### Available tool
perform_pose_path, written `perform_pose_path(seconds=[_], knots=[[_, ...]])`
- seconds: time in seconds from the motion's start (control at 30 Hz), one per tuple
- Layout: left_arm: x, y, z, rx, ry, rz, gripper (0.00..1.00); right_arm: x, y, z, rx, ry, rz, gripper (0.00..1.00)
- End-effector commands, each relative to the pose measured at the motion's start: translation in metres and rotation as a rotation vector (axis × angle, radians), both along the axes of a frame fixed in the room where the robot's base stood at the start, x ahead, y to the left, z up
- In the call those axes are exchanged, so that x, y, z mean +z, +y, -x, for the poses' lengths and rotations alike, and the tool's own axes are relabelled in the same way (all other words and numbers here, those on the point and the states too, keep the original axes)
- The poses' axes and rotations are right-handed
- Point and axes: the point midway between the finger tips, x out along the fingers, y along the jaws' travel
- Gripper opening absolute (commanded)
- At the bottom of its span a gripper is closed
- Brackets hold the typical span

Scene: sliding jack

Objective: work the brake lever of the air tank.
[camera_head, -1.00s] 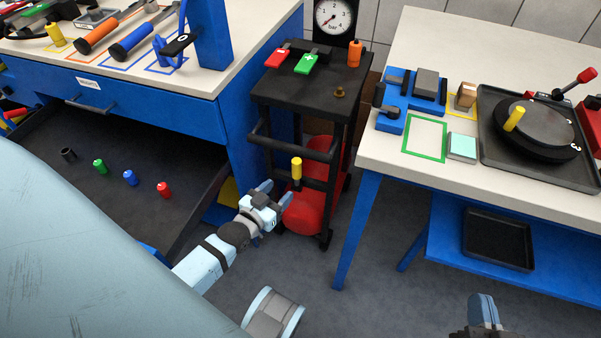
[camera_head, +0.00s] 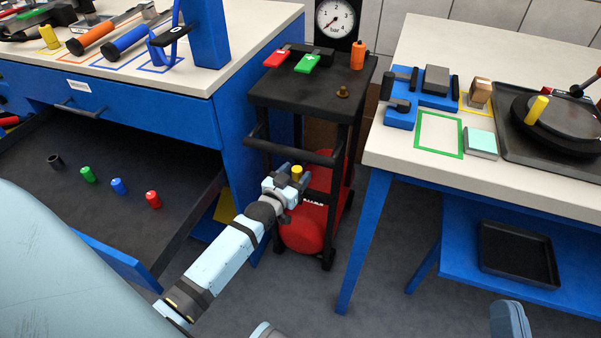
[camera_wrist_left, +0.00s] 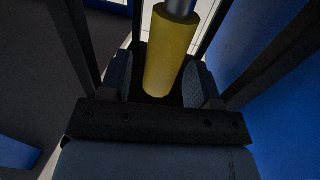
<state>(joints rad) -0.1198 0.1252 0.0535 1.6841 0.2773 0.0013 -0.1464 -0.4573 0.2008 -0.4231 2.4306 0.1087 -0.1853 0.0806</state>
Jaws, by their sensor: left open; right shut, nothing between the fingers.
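The red air tank (camera_head: 303,232) sits low in the black cart. The brake lever's yellow handle (camera_head: 297,171) stands upright in front of it. My left gripper (camera_head: 288,183) is open at the handle. In the left wrist view the yellow handle (camera_wrist_left: 171,55) is between the two open fingers, on a grey metal rod; I see no clear grip on it. My fingers partly hide the lever's lower part in the head view. My right gripper (camera_head: 510,320) shows only in part at the bottom right edge, shut and empty, away from the cart.
The cart's top (camera_head: 305,95) carries a red and a green pedal-like part. A black handle bar (camera_head: 290,153) runs across the cart just above my left gripper. An open drawer (camera_head: 105,215) with coloured pegs lies left. A white-topped workbench (camera_head: 400,155) stands right.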

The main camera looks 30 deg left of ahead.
Motion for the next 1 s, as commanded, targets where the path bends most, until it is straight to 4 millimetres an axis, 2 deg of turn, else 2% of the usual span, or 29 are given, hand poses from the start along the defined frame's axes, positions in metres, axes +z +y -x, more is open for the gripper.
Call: perform_pose_path(seconds=[0.1,0.2,0.53,0.57,0.7,0.8,1.0], knots=[[-0.001,0.001,-0.016,0.0,-0.001,0.0,0.57,-0.009,0.001,-0.001,0.006,0.02,0.01,0.0],[-0.001,0.001,-0.022,0.0,0.0,-0.001,0.57,-0.011,0.001,-0.001,0.008,0.031,0.016,0.0],[0.0,0.001,-0.025,0.0,0.001,-0.001,0.57,-0.012,0.001,-0.001,0.01,0.037,0.018,0.0],[0.0,0.001,-0.025,0.0,0.001,-0.001,0.52,-0.012,0.001,-0.001,0.01,0.037,0.018,0.0],[0.0,0.001,-0.025,0.0,0.001,-0.001,0.2,-0.012,0.001,-0.001,0.01,0.037,0.018,0.0],[0.0,0.001,-0.025,0.0,0.001,-0.001,0.0,-0.012,0.001,-0.001,0.01,0.037,0.018,0.0],[0.0,0.001,-0.022,0.0,-0.006,-0.002,0.0,-0.012,0.001,-0.001,0.01,0.037,0.018,0.0]])
